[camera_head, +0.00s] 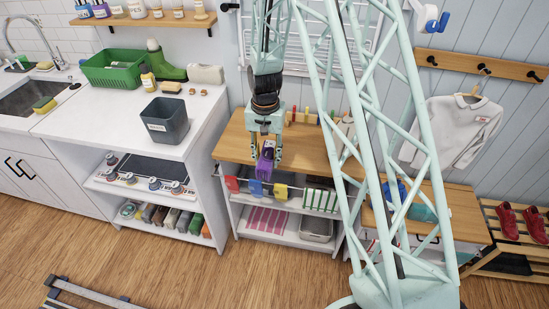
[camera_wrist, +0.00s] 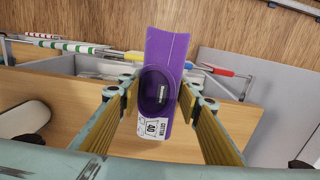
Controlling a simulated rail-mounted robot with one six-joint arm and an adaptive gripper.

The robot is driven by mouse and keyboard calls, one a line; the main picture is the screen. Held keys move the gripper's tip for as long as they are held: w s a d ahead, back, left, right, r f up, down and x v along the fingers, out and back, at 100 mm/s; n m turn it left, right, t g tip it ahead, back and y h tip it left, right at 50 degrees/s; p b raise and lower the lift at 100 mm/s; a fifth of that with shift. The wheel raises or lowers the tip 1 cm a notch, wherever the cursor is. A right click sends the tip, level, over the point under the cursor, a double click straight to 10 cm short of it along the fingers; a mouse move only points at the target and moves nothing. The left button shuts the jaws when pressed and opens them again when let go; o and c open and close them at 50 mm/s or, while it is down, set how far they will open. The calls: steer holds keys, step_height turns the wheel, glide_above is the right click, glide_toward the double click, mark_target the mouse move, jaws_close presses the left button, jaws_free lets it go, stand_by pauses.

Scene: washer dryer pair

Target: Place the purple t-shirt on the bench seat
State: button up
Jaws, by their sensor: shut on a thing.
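My gripper (camera_head: 265,155) is shut on the purple t-shirt (camera_head: 264,168), over the front edge of the middle wood-topped unit. In the wrist view, the folded purple t-shirt (camera_wrist: 166,50) sits between the two yellow-lined fingers of my gripper (camera_wrist: 158,98). Its dark neck opening and a white label reading "COTTON 40" face the camera. A lower wood-topped piece (camera_head: 458,208), which looks like the bench seat, is at the right, partly hidden behind my lattice arm. The t-shirt is apart from it.
The middle unit's wooden top (camera_head: 232,145) has small items at its back; colored cloths hang on its front. A white counter (camera_head: 105,118) at left holds a grey bin (camera_head: 165,121) and green basket (camera_head: 112,69). A shoe rack (camera_head: 510,237) stands far right. The foreground floor is mostly clear.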

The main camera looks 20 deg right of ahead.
steer(key=a+n, duration=0.1)
steer(key=n, duration=0.1)
steer(key=a+n, duration=0.2)
steer(key=a+n+b, duration=0.1)
steer(key=a+n, duration=0.1)
steer(key=shift+w+a+f+n, duration=0.1)
steer(key=shift+w+f+n, duration=0.1)
steer(key=shift+f+n, duration=0.1)
steer(key=shift+s, duration=0.1)
stand_by(0.3)
